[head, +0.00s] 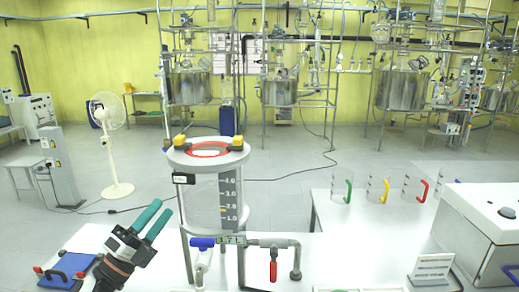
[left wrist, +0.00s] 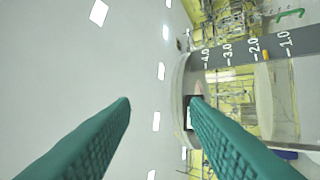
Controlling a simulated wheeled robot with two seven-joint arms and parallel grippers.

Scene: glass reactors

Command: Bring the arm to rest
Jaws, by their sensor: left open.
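My left gripper (head: 153,219) is in the head view, at the lower left, with teal fingers pointing up and to the right. Its fingers are apart and nothing is between them. It is left of a clear cylindrical vessel (head: 206,205) with a grey lid ring, a dark level scale and a red ring on top. In the left wrist view the teal fingers (left wrist: 160,100) are spread wide, and the vessel's scale (left wrist: 240,52) shows at the right, behind the right finger. Whether that finger touches the vessel I cannot tell. My right gripper is in neither view.
A blue-handled valve (head: 202,243) and a red-handled valve (head: 273,270) sit below the vessel. Several beakers with coloured handles (head: 383,190) stand on the right of the white table. A white box (head: 490,225) stands at the right edge. A blue plate (head: 70,268) lies at the lower left.

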